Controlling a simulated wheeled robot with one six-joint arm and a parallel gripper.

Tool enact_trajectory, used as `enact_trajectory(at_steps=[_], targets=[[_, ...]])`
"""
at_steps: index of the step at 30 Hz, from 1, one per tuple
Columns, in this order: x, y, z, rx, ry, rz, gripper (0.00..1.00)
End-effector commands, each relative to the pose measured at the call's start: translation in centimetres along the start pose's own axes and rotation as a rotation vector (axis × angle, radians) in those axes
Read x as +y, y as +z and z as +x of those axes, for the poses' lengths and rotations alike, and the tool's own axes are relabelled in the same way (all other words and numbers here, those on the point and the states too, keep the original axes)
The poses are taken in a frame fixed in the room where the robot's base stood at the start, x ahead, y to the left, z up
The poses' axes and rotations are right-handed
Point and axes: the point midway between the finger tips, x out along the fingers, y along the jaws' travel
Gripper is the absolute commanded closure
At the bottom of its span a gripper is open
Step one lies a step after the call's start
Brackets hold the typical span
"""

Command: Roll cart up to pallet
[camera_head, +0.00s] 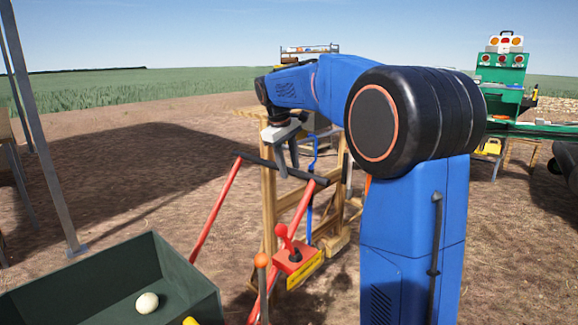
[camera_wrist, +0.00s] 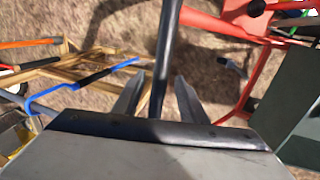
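The cart's red push handle (camera_head: 214,212) rises in the head view, with a black grip bar (camera_head: 262,163) across its top. My gripper (camera_head: 287,163) is over this bar, fingers pointing down. In the wrist view the dark bar (camera_wrist: 168,50) runs between the two fingers of my gripper (camera_wrist: 160,95), with a gap on each side. The gripper is open around the bar and not clamped on it. The rest of the cart is mostly out of view. I cannot make out a pallet for certain.
A dark green bin (camera_head: 95,272) with a white onion (camera_head: 147,302) is at lower left. A wooden rack (camera_head: 270,205) with blue-handled tools stands behind the handle. A red lever box (camera_head: 297,258) is in front of it. A grey post (camera_head: 45,130) stands left. Bare ground lies between.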

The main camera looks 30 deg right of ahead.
Motion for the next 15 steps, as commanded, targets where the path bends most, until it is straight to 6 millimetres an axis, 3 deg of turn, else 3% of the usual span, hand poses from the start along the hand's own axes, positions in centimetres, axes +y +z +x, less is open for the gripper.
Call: enact_trajectory(at_steps=[6,11,15], targets=[[0.0,0.0,0.03,0.0,0.0,0.0,0.62],[0.0,0.0,0.02,0.0,0.0,0.0,0.97],[-0.01,-0.01,0.01,0.0,0.0,0.0,1.0]])
